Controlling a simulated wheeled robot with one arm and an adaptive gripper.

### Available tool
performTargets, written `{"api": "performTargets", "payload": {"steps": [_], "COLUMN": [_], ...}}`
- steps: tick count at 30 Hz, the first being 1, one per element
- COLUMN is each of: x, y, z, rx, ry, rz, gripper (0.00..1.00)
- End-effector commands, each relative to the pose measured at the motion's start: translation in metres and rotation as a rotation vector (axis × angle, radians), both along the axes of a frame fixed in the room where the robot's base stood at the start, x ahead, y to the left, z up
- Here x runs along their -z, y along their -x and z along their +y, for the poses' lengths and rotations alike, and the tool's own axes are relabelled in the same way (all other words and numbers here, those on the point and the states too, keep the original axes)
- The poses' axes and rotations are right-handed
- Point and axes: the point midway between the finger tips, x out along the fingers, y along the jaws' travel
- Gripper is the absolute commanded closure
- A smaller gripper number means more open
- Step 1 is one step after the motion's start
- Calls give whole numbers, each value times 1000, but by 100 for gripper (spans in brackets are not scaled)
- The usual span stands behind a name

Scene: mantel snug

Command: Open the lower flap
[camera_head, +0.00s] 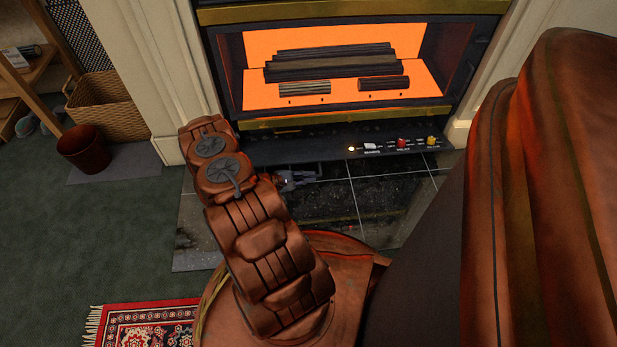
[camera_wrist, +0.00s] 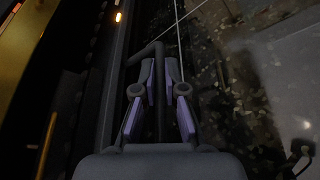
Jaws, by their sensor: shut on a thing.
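The lower flap (camera_head: 320,146) is a long dark panel under the gold trim of the fireplace. A dark bar handle (camera_head: 318,171) stands out from its front edge, and in the wrist view the handle (camera_wrist: 148,51) bends and runs between the finger pads. My gripper (camera_head: 292,181) is shut on this handle; its purple-grey pads (camera_wrist: 160,98) lie on both sides of the bar. My arm hides the flap's left end in the head view. How far the flap is tilted is hard to tell.
A small white part (camera_head: 371,146), a red knob (camera_head: 402,143) and a yellow knob (camera_head: 432,141) sit at the right of the panel, near a lit lamp (camera_head: 351,149). Dark hearth tiles (camera_head: 375,190) lie below. A wicker basket (camera_head: 104,105) and brown pot (camera_head: 85,148) stand left.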

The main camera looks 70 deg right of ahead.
Motion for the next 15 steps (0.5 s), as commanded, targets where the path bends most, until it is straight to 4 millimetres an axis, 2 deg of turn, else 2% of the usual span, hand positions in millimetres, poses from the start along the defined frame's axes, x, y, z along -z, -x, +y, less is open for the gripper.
{"api": "performTargets", "payload": {"steps": [1,2,9,15], "x": [-1,-1,0,1], "y": [-3,-4,-1,0], "z": [-1,-1,0,0], "rx": [-7,-7,-2,1], "ry": [1,1,-1,-2], "rz": [-3,-2,-2,-1], "gripper": [100,89,65,65]}}
